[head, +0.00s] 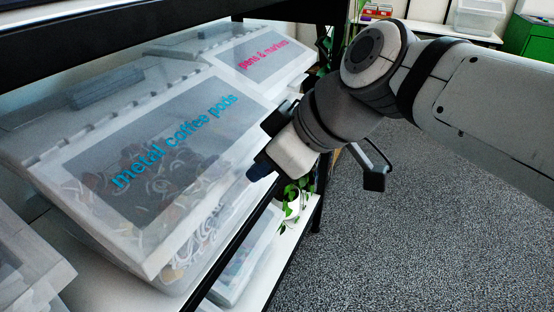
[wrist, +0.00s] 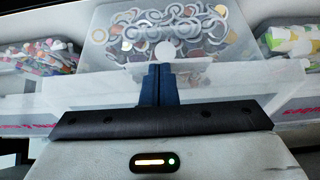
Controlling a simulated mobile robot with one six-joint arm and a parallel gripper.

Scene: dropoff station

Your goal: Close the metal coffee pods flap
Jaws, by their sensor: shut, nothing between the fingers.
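The metal coffee pods bin (head: 205,262) is translucent and stands on the shelf in the head view. Its flap (head: 196,140), with blue lettering on a grey label, slopes down over the front. Many ring-shaped pods show through it. Whether the flap's lower edge touches the bin, I cannot tell. My gripper (head: 258,173) is beside the flap's right edge; contact is unclear. In the wrist view, my gripper's dark blue fingers (wrist: 160,72) are together and empty, pointing at the bin of pods (wrist: 88,55).
A pens and markers bin (head: 302,66) stands behind, to the right. Another clear bin (head: 30,262) is at the lower left. A black shelf beam (head: 110,22) runs overhead. A potted plant (head: 293,200) is below my gripper. Grey carpet (head: 430,240) lies open at right.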

